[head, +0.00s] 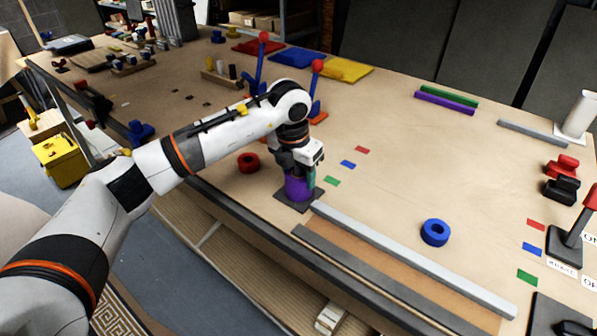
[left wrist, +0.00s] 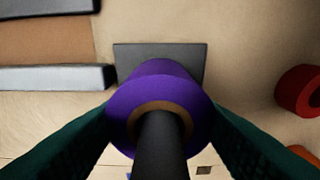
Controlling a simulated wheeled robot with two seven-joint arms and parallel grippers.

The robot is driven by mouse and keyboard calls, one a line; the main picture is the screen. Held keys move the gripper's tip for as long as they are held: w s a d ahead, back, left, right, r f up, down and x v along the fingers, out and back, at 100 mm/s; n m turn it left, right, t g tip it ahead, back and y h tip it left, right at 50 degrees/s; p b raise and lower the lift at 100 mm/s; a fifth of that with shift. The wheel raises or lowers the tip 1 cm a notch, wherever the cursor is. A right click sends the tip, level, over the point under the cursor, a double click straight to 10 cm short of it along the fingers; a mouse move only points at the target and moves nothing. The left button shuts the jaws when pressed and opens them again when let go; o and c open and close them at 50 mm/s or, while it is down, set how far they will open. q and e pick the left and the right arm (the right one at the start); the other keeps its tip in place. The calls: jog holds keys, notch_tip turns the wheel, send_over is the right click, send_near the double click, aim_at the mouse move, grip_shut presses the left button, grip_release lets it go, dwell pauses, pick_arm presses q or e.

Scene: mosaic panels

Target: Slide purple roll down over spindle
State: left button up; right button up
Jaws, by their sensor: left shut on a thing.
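The purple roll (head: 296,189) stands upright over a dark square base plate (head: 284,196) near the table's front edge. In the left wrist view the roll (left wrist: 152,78) is around the dark spindle (left wrist: 160,148), which passes through its brown-lined hole and extends toward the camera. My left gripper (head: 300,177) points down and is shut on the roll, with a green finger on each side in the left wrist view (left wrist: 160,112). I cannot tell whether the roll's bottom touches the base plate (left wrist: 190,58). My right gripper is not in view.
A red ring (head: 248,163) lies left of the plate, and a blue ring (head: 435,232) lies to the right. A long grey bar (head: 410,258) starts close beside the plate. Small coloured patches (head: 348,164) lie behind it. The table's middle right is mostly clear.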

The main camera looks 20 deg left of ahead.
aim_at(293, 178)
pick_arm(q)
jog(key=o, duration=1.1)
notch_tip(293, 178, up, 12)
jog(key=s+b, duration=0.1)
jog(key=shift+s+a+b, duration=0.3)
jog(key=shift+s+b, duration=0.05)
jog(key=shift+b, duration=0.05)
jog(key=shift+f, duration=0.15)
